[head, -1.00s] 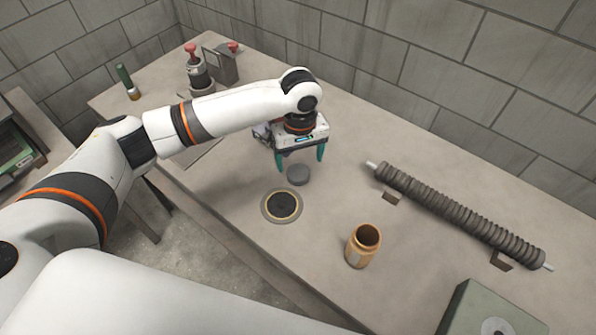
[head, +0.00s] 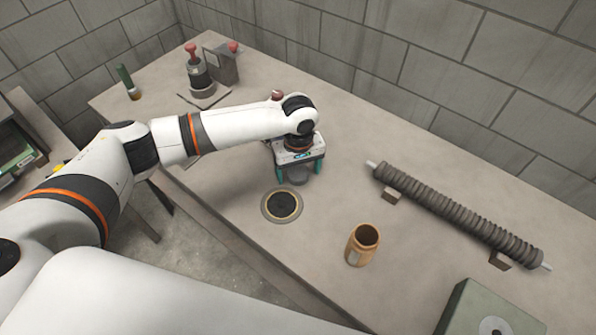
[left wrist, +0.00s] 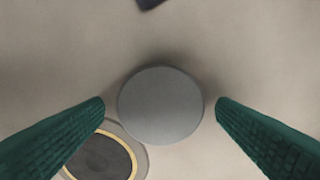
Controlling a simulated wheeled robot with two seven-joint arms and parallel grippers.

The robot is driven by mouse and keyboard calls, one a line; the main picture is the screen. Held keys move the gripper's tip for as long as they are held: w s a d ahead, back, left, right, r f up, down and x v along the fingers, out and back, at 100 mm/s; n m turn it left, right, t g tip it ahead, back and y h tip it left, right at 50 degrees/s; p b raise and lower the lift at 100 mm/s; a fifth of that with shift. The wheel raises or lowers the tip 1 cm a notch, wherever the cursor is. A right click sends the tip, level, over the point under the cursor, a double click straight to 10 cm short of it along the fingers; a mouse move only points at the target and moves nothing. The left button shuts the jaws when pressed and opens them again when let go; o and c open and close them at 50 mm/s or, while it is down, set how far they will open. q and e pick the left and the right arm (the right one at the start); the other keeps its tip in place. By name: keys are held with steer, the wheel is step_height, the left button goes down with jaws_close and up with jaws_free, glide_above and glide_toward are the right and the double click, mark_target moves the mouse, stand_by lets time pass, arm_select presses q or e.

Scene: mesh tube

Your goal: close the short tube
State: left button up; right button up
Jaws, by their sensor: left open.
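A round grey cap (head: 298,176) lies flat on the worktop. My left gripper (head: 298,170) is open and low over the cap, with its green fingers on either side. In the left wrist view the cap (left wrist: 160,105) sits between the fingertips, with a gap showing on each side. A short orange-brown tube (head: 356,251) stands upright on the worktop, to the right of and nearer than the cap. Its top is open and dark inside. My right gripper is not in view.
A dark disc with a yellow ring (head: 282,205) lies just in front of the cap. A long ribbed roller (head: 455,213) rests on blocks at right. A green-grey box (head: 470,305) stands at the front right. Red-knobbed devices (head: 200,78) stand at the back left.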

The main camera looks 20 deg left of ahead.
mark_target(299, 173)
arm_select(q)
steer(key=c, duration=1)
steer(key=shift+c, duration=0.2)
step_height(299, 173, up, 10)
